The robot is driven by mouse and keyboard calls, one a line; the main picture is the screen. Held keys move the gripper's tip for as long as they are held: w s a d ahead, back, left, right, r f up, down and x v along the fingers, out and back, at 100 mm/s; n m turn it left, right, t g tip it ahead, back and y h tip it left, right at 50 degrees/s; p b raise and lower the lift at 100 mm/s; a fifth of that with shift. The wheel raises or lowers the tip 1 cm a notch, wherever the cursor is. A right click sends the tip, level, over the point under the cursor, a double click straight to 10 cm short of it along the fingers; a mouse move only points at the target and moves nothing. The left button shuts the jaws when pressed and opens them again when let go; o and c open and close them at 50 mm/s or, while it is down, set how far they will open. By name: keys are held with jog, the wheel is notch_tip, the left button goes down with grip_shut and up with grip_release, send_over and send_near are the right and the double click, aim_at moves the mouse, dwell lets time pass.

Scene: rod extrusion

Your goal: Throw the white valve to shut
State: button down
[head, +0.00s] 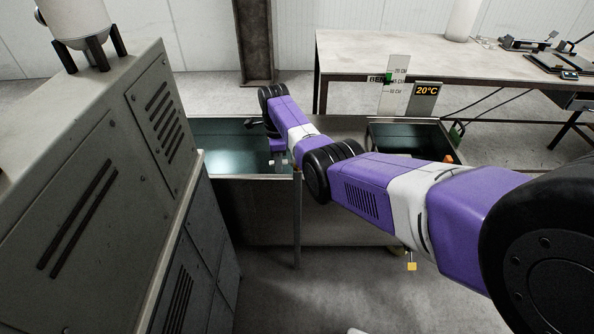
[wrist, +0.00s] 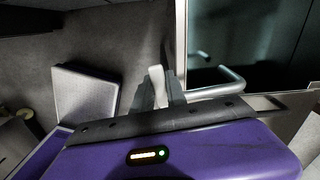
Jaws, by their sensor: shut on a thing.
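The white valve's handle (wrist: 156,78) shows in the wrist view as a short white piece standing between my fingers. My gripper (wrist: 157,92) is shut on it, one dark finger on each side. The lower part of the handle and the valve body are hidden by the fingers and the purple wrist. In the head view my gripper (head: 281,160) reaches down at the near edge of the water tank (head: 225,178), and the handle cannot be made out there.
A bent metal pipe (wrist: 230,82) lies just right of my fingers in the wrist view. A grey cabinet (head: 100,190) stands close on the left. A smaller tank (head: 410,136) with a 20°C display (head: 427,90) is on the right, before a workbench (head: 400,52).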

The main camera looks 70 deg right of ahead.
dwell(0.4)
jog(key=shift+w+d+f+m+b, duration=0.15)
jog(key=shift+d+m+b, duration=0.1)
jog(key=shift+m+b, duration=0.3)
jog(key=c, duration=1.3)
grip_release()
jog(key=shift+o, duration=0.2)
jog(key=shift+r, duration=0.25)
notch_tip(320, 180, up, 8)
jog(key=shift+f, duration=0.2)
